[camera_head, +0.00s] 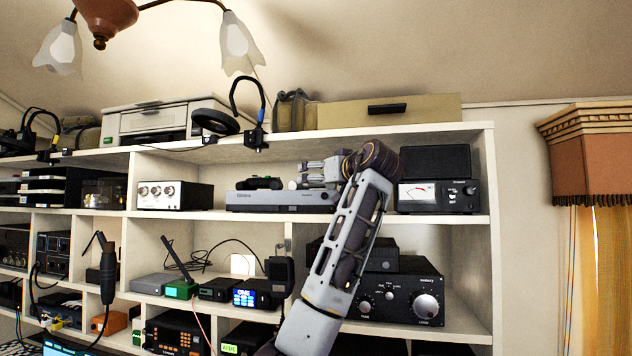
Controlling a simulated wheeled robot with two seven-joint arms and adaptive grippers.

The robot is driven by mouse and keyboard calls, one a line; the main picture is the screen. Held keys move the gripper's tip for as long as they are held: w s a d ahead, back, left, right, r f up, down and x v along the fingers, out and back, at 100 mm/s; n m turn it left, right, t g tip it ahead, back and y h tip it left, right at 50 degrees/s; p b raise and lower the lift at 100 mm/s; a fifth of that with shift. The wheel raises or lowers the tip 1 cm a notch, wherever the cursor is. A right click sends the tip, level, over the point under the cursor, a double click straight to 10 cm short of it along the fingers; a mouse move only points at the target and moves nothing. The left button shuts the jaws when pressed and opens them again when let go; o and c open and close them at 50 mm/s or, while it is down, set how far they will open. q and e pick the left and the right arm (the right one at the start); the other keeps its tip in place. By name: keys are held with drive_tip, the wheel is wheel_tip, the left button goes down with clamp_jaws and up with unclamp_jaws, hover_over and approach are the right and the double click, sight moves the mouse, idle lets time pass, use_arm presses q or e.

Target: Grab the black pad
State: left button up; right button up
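A black game pad (260,183) lies on top of a flat silver-grey console (280,200) on the upper shelf.
A white box with knobs (174,195) stands left of the console. The shelf board (456,218) is below and the cubby top (350,140) above. Lower cubbies are full of radios.

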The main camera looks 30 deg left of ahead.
use_arm(q)
drive_tip(key=shift+w+a, duration=0.2)
drive_tip(key=shift+a, duration=0.05)
idle(0.3)
